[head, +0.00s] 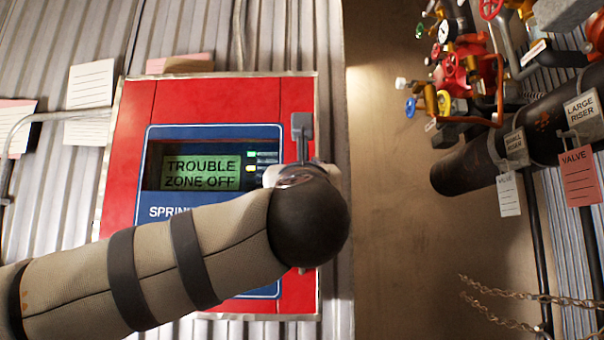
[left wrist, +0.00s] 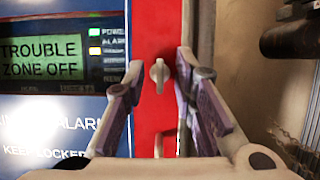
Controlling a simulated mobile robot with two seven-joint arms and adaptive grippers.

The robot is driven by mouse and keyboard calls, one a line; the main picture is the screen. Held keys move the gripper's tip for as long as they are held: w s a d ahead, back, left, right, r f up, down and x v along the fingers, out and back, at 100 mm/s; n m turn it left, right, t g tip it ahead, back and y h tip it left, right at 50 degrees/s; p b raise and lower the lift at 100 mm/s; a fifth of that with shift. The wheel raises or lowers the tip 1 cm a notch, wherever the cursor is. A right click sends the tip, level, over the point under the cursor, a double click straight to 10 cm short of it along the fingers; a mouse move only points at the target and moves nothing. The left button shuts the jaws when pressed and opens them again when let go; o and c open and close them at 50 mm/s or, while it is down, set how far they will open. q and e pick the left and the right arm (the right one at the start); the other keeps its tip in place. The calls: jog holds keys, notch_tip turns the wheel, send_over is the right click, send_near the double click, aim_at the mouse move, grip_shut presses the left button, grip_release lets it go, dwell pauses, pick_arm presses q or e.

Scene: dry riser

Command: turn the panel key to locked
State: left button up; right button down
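The red panel (head: 298,100) stands on the corrugated wall in the head view. Its green display (head: 200,173) reads TROUBLE ZONE OFF. In the left wrist view the small metal panel key (left wrist: 160,74) sticks out of the red strip right of the blue face, its flat bow roughly upright. My left gripper (left wrist: 158,66) is open, with one finger on each side of the key and a visible gap to both. In the head view my left arm and wrist cover the key and most of the gripper. My right gripper is in neither view.
Paper notes (head: 91,84) hang left of the panel. At right are red and brass valves (head: 455,75), dark riser pipes (head: 465,168), tags (head: 580,176) and chains (head: 500,290). Bare tan wall (head: 390,230) lies between panel and pipes.

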pick_arm(q)
jog(key=v, duration=1.2)
